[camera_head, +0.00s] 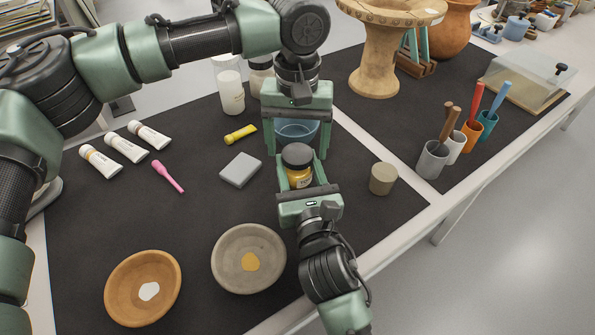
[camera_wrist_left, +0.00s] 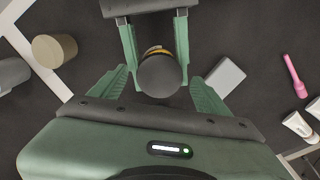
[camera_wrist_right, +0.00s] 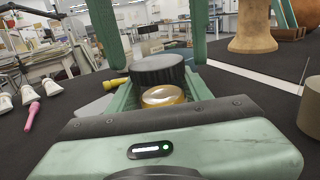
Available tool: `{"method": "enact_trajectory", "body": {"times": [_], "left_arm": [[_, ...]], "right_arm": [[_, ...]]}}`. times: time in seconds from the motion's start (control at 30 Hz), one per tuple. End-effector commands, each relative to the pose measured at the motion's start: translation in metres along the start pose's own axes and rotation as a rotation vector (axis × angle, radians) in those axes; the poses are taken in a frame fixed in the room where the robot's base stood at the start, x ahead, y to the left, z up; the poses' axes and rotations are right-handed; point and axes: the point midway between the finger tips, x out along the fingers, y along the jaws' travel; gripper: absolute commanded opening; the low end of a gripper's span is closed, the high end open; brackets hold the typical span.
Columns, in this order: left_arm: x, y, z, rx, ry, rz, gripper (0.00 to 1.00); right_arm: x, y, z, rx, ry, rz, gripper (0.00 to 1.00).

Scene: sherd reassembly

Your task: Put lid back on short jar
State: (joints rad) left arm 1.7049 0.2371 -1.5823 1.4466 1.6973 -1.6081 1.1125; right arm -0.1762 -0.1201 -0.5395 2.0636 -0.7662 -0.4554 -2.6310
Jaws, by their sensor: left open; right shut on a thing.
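The short jar (camera_head: 300,178) has yellow contents and a label. The dark grey lid (camera_head: 297,154) sits over its mouth; it also shows in the right wrist view (camera_wrist_right: 157,70). I cannot tell if it is fully seated. My right gripper (camera_head: 302,181) is shut on the jar's body (camera_wrist_right: 163,97) from the near side. My left gripper (camera_head: 297,150) points down over the lid, its fingers open on either side and apart from it. In the left wrist view the lid (camera_wrist_left: 160,76) lies between the open fingers and hides most of the jar.
A grey block (camera_head: 240,170) and yellow tube (camera_head: 241,134) lie left of the jar. A blue bowl (camera_head: 296,130) is behind it, a tan cylinder (camera_head: 383,179) to its right. Two bowls (camera_head: 218,262) (camera_head: 120,292) stand in front on the dark mat. The mat's front right is clear.

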Motion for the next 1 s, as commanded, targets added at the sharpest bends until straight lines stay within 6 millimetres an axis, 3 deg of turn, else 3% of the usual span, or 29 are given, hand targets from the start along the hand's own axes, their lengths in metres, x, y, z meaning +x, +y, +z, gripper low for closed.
{"method": "enact_trajectory", "body": {"times": [0.23,0.6,0.8,1.0], "left_arm": [[-0.032,0.001,0.000,-0.001,0.001,0.003,0.77],[-0.038,0.000,0.000,0.002,0.001,0.001,0.73],[-0.067,0.001,0.000,0.081,0.002,0.003,0.73],[-0.072,0.001,0.001,0.100,0.000,0.001,0.73]], "right_arm": [[0.000,0.000,0.000,0.000,0.000,0.000,0.00],[0.000,0.000,0.000,0.000,0.000,0.000,0.00],[0.000,0.000,0.000,0.000,0.000,0.000,0.00],[0.000,0.000,0.000,0.000,0.000,0.000,0.00]]}}
